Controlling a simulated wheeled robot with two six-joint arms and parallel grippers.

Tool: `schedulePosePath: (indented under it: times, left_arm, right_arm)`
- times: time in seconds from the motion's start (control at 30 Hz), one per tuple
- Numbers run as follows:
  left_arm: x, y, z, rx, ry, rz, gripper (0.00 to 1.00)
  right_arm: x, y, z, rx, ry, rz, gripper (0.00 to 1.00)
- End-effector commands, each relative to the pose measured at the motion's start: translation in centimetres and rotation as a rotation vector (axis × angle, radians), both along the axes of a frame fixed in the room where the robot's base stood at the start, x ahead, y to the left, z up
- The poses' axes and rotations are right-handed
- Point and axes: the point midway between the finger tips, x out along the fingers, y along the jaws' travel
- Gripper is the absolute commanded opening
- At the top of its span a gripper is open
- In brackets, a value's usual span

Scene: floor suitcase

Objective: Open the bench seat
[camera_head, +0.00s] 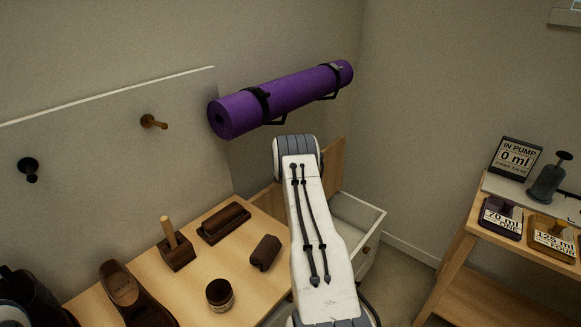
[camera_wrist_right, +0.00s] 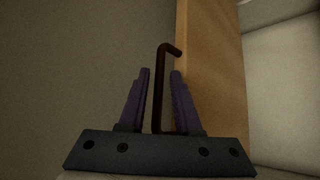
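A wooden panel (camera_head: 333,165) stands up behind my right forearm in the head view, beside an open white compartment (camera_head: 357,215). I take the panel to be the bench seat's lid, raised, but my arm hides much of it. The panel (camera_wrist_right: 212,70) fills the right middle of the right wrist view, with a pale surface beyond it. My right gripper (camera_wrist_right: 159,88) has its two purple fingers apart. A dark rod with a bent top (camera_wrist_right: 158,85) shows between them, with gaps on both sides. The right fingertips are hidden in the head view. My left gripper is not in view.
A wooden top (camera_head: 190,285) on the left carries a jar (camera_head: 219,294), a shoe-shaped item (camera_head: 130,295) and dark wooden blocks. A purple rolled mat (camera_head: 285,98) hangs on the wall. A wooden stand (camera_head: 462,243) is at right, with open floor before it.

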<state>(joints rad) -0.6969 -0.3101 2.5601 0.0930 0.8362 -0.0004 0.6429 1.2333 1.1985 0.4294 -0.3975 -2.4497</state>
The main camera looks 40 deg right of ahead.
Motion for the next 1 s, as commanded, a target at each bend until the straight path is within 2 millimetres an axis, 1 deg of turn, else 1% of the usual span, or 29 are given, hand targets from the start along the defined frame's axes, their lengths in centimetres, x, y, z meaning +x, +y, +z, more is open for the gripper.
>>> schedulePosePath:
  times: [0.03,0.27,0.47,0.8,1.0]
  left_arm:
    - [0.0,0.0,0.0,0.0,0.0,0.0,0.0]
    - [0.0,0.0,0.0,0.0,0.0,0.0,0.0]
    - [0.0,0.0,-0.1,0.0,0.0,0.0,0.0]
    - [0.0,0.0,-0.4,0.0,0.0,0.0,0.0]
    - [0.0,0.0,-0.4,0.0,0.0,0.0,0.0]
  right_arm:
    - [-0.3,0.2,-0.7,0.01,0.01,-0.001,0.43]
    - [-0.7,0.6,-0.4,0.011,0.011,-0.001,0.43]
    - [-1.9,2.3,1.1,0.008,0.009,0.003,0.43]
    - [-5.1,5.7,4.0,0.002,0.002,0.002,0.43]
    - [-6.1,6.7,4.8,0.001,0.0,0.001,0.43]
